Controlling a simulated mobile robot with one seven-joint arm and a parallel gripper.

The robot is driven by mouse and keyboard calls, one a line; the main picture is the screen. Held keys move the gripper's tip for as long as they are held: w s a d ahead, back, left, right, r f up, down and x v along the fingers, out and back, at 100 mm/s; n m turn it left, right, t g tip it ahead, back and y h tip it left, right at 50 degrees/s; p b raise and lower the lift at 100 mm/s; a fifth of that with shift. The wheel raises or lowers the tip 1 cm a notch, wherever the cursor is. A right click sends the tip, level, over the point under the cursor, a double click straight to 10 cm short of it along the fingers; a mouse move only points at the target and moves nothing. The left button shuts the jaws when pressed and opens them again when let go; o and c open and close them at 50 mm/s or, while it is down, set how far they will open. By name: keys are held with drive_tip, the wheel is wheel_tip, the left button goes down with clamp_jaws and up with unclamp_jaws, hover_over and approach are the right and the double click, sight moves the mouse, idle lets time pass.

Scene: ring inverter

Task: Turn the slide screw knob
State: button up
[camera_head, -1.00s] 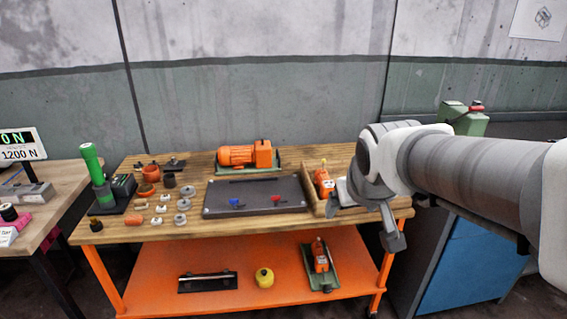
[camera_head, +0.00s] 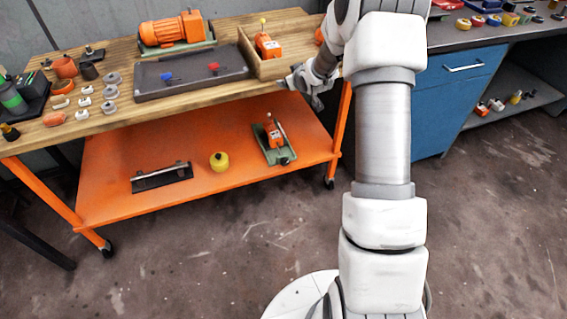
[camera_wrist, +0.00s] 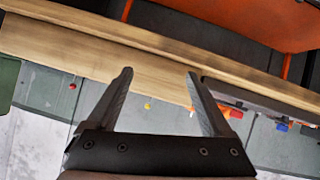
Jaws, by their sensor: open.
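I cannot tell for sure which part is the slide screw knob. A dark flat plate (camera_head: 193,76) on the wooden table carries a blue knob (camera_head: 167,76) and a red knob (camera_head: 214,68). To its right, an orange device (camera_head: 267,45) with a small yellow top stands in a wooden tray (camera_head: 285,69). My gripper (camera_head: 304,84) is at the table's front right edge, below and right of the tray, apart from the knobs. In the wrist view my gripper (camera_wrist: 163,88) is open, with nothing between its fingers; a blue part (camera_wrist: 282,126) shows right of them.
An orange motor (camera_head: 172,29) stands at the table's back. Several rings and small parts lie at its left. The orange lower shelf (camera_head: 110,195) holds a yellow round thing (camera_head: 219,162) and a green-based orange device (camera_head: 273,140). A blue cabinet (camera_head: 465,80) stands right; the floor in front is clear.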

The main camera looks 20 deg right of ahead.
wheel_tip(320, 180, down, 16)
drive_tip(key=w+d+t+y+b, duration=0.1)
drive_tip(key=w+d+b, duration=0.1)
drive_tip(key=w+b, duration=0.1)
drive_tip(key=s+f+m+t+b, duration=0.1)
drive_tip(key=s+f+b, duration=0.3)
drive_tip(key=f, duration=1.3)
drive_tip(key=s+f+m+t+b, duration=0.1)
drive_tip(key=s+f+t+b, duration=0.3)
drive_tip(key=f, duration=1.2)
drive_tip(key=s+b, duration=0.1)
drive_tip(key=s, duration=0.3)
drive_tip(key=shift+s+f+y, duration=0.3)
drive_tip(key=shift+f, duration=0.05)
drive_tip(key=shift+w+a, duration=0.1)
